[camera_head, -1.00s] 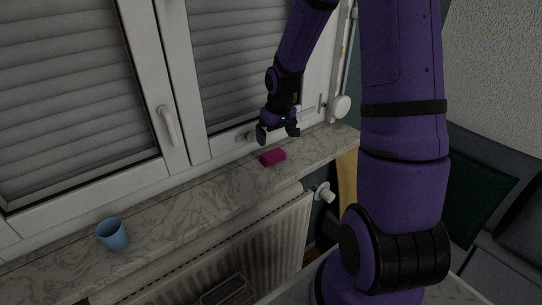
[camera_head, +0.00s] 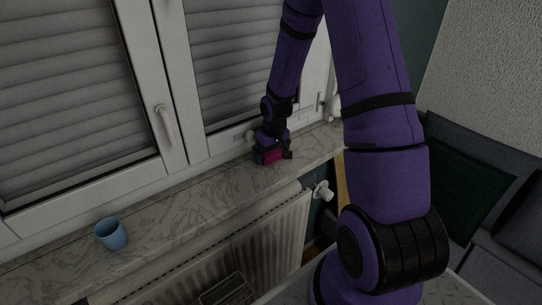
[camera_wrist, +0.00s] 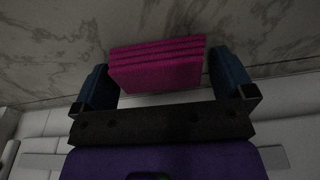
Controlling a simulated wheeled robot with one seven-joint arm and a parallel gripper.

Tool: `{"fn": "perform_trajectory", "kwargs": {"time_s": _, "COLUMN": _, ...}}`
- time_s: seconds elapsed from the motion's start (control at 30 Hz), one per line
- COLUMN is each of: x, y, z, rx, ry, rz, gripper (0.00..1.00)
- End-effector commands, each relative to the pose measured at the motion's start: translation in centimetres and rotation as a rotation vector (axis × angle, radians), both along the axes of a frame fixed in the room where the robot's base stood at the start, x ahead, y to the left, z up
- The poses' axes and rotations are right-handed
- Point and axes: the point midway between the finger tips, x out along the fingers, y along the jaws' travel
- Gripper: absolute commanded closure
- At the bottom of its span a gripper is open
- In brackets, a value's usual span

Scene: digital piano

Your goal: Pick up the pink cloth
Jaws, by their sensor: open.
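The pink cloth (camera_head: 272,156) is a small folded magenta block lying on the marble windowsill (camera_head: 205,196). My gripper (camera_head: 272,157) is down at the sill with its fingers on either side of the cloth. In the wrist view the folded layers of the cloth (camera_wrist: 157,66) show between the two blue fingertips of my gripper (camera_wrist: 165,82). The jaws are open, with a narrow gap on each side of the cloth. The cloth's underside is hidden.
A blue cup (camera_head: 111,234) stands on the sill at the left, well away from my gripper. The window frame (camera_head: 172,150) rises close behind the sill. A white radiator (camera_head: 265,245) is below the sill's front edge. The sill between cup and cloth is clear.

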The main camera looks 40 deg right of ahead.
Motion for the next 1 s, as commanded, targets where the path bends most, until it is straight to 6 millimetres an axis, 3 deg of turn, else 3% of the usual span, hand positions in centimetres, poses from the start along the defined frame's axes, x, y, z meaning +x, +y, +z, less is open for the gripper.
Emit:
{"fn": "perform_trajectory", "kwargs": {"time_s": 0.13, "x": 0.0, "y": 0.0, "z": 0.0, "rx": 0.000, "ry": 0.000, "rz": 0.000, "gripper": 0.00}}
{"fn": "perform_trajectory", "kwargs": {"time_s": 0.3, "x": 0.0, "y": 0.0, "z": 0.0, "rx": 0.000, "ry": 0.000, "rz": 0.000, "gripper": 0.33}}
{"fn": "perform_trajectory", "kwargs": {"time_s": 0.67, "x": 0.1, "y": 0.1, "z": 0.3, "rx": 0.000, "ry": 0.000, "rz": 0.001, "gripper": 0.33}}
{"fn": "perform_trajectory", "kwargs": {"time_s": 1.0, "x": 0.9, "y": 1.0, "z": 2.2, "rx": -0.002, "ry": -0.002, "rz": 0.004, "gripper": 0.33}}
